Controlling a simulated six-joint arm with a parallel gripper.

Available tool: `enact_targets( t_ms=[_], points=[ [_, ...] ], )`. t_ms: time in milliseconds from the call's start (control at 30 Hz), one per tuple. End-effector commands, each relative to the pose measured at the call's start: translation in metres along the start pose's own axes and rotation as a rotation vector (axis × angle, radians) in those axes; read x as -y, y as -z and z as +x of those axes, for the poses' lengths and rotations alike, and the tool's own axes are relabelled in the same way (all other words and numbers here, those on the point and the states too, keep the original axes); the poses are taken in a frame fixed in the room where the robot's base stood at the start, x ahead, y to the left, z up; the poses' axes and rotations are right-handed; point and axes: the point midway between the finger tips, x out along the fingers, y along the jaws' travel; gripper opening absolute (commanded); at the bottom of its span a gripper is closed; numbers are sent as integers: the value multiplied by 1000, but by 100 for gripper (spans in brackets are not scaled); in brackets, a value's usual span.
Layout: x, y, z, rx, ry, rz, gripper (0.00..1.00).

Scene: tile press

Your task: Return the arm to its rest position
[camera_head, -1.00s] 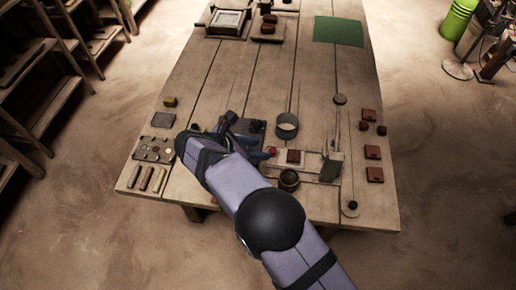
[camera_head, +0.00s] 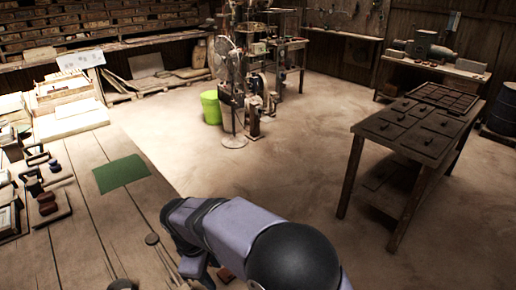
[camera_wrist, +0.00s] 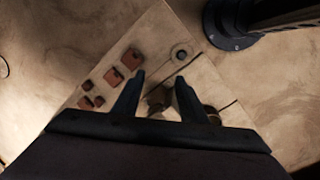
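My gripper (camera_wrist: 160,80) shows in the wrist view with its two dark fingers apart and no object clearly between them. It points down over the edge of the wooden table (camera_wrist: 205,75). In the head view my arm reaches in from the bottom and crosses the right edge of the table (camera_head: 85,215); the fingers are hidden there.
Below the gripper lie several red-brown tiles and lumps (camera_wrist: 132,58) and a round disc (camera_wrist: 181,54). A green mat (camera_head: 121,174) lies on the table. A fan (camera_head: 229,80), a green bin (camera_head: 210,106) and a dark side table (camera_head: 425,125) stand beyond open floor.

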Motion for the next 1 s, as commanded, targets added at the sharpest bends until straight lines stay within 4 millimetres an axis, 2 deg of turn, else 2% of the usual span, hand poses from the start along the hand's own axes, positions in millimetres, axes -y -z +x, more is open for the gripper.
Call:
enact_targets(
  t_ms=[33, 133, 200, 300, 400, 500, 633, 800, 1000],
  points=[
    [-10, -40, -2, 2, 25, 135, 38],
    [-11, -107, 1, 6, 71, 389, 38],
    [-5, -152, 2, 9, 100, 570, 38],
    [15, -206, 5, 13, 137, 821, 38],
    [40, -248, 7, 19, 167, 1047, 38],
    [65, -277, 10, 26, 189, 1231, 38],
    [89, -298, 13, 32, 207, 1393, 38],
    [103, -307, 15, 36, 216, 1481, 38],
    [105, -307, 16, 37, 217, 1487, 38]
  ],
)
